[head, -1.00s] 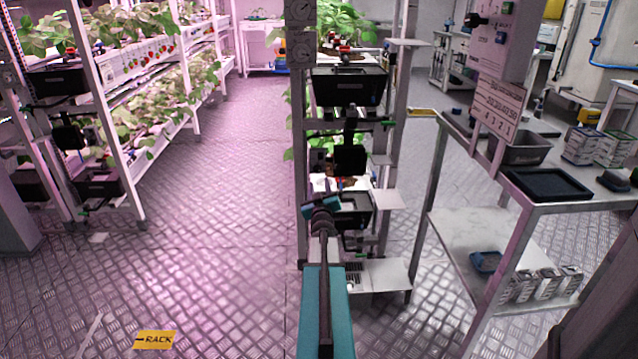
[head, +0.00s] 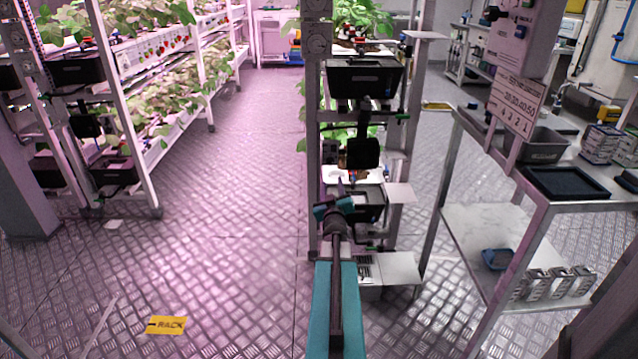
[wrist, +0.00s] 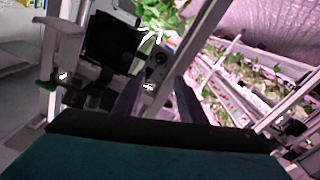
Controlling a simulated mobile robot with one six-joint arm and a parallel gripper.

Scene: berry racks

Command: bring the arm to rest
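My arm, with a teal link, reaches forward from the bottom middle of the head view. My gripper (head: 342,188) is at its far end, small and partly hidden by the wrist, in front of the central rack post. In the wrist view my gripper (wrist: 156,95) shows two dark fingers standing apart with nothing between them. It is open and empty. Whether the fingertips touch the rack cannot be told.
A rack with black bins (head: 364,78) and plants stands just beyond my gripper. A metal table (head: 540,200) with a black tray (head: 566,183) is at right. Plant racks (head: 128,110) line the left. The floor aisle (head: 230,180) is clear, with a yellow RACK sign (head: 167,326).

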